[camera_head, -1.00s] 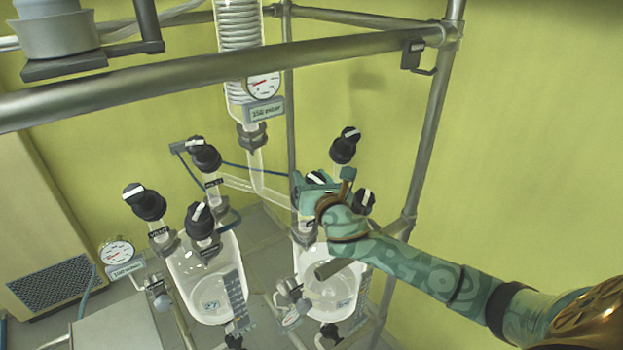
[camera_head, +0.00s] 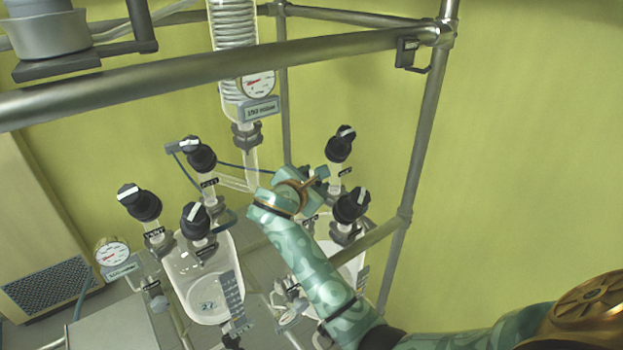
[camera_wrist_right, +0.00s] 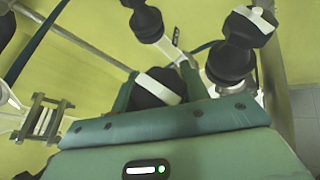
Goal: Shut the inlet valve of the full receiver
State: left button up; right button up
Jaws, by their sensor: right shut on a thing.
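My right gripper (camera_head: 316,174) is at the back-left top of the right glass receiver (camera_head: 352,262). In the right wrist view it is shut on a black valve knob with a white bar (camera_wrist_right: 158,86). In the head view my gripper and wrist hide this knob and part of the right receiver. A thin glass tube (camera_head: 235,184) runs from the central column toward this valve. The left receiver (camera_head: 205,290) bears a number and three black knobs. I cannot make out the liquid level in either receiver. My left gripper is not in view.
Two more black knobs (camera_head: 340,144) (camera_head: 351,205) stand close to my right gripper. A metal rail (camera_head: 230,68) crosses above, and a frame post (camera_head: 420,150) stands to the right. A round gauge (camera_head: 112,252) is at the left. Open space lies right of the post.

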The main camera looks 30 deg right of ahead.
jog(key=m+g, duration=0.1)
jog(key=g, duration=0.1)
jog(key=m+g, duration=0.3)
jog(key=m, duration=0.1)
jog(key=shift+s+f+g, duration=0.15)
jog(key=shift+s+g, duration=0.1)
jog(key=shift+g, duration=0.15)
jog(key=shift+s+f+m+g+y, duration=0.15)
jog(key=shift+m+g+y, duration=0.45)
jog(key=shift+m+g, duration=0.45)
jog(key=shift+s+m+g+y, duration=0.1)
jog(key=shift+m+g+y, duration=0.5)
jog(key=shift+m+g, duration=0.4)
jog(key=shift+m, duration=0.25)
jog(key=o, duration=1)
